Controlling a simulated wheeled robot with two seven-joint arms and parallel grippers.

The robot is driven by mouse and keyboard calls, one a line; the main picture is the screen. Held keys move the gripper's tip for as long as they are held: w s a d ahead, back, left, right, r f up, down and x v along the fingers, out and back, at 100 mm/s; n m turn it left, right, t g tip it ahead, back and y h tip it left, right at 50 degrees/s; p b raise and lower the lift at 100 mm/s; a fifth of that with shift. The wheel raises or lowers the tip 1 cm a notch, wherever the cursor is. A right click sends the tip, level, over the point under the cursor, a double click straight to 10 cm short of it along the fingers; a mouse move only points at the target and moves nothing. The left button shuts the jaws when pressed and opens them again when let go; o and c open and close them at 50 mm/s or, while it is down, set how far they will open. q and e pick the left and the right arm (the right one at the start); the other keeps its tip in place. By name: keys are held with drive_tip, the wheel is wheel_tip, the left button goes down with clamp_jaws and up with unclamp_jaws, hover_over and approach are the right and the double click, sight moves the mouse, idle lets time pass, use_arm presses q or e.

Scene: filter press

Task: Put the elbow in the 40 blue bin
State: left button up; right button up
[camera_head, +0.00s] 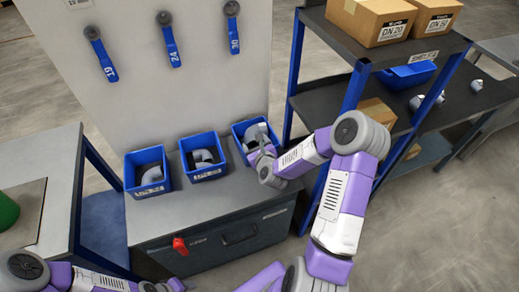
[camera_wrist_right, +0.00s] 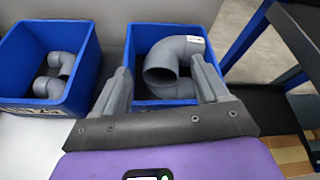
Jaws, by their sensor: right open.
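A large grey elbow (camera_wrist_right: 170,62) with a small white label shows in the wrist view, inside the rightmost of the blue bins (camera_wrist_right: 150,32) on the cabinet. Another grey pipe part lies under it. My right gripper (camera_wrist_right: 163,86) is open, with one finger on each side of the elbow's near mouth. I cannot tell if the fingers touch it. In the head view the right gripper (camera_head: 263,148) reaches into that bin (camera_head: 238,133). The middle bin (camera_head: 188,161) holds grey elbows, and the left bin (camera_head: 131,178) holds a grey part. The bin numbers are too small to read surely.
A table (camera_head: 45,165) stands left.

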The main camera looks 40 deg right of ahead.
drive_tip(key=v, duration=0.6)
drive_tip(key=shift+p, duration=0.35)
drive_tip(key=shift+s, duration=0.1)
